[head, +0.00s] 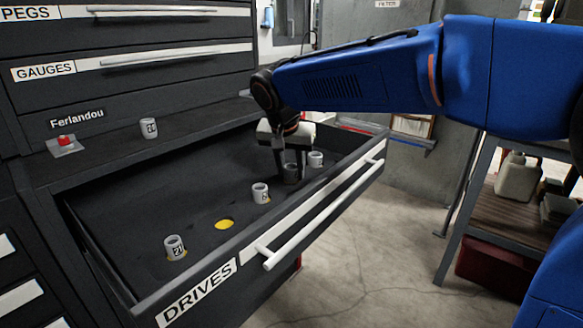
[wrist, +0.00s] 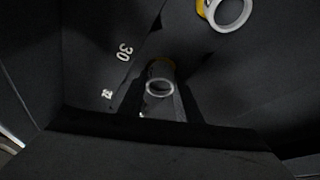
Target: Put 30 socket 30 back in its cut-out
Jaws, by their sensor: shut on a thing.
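My gripper (head: 290,165) reaches down into the open drawer with its fingers shut on a grey socket (head: 291,174). I take this as the 30 socket from the 30 mark (wrist: 124,51) on the drawer lining beside it; its own number is hidden. In the wrist view the held socket (wrist: 159,88) shows its round open top between the fingers.
The drawer (head: 207,283) holds other sockets: one just right of my gripper (head: 316,160), one nearer (head: 260,193) and one at front left (head: 175,247). An empty yellow cut-out (head: 224,224) lies between the latter two. Another numbered socket (head: 149,128) stands on the ledge.

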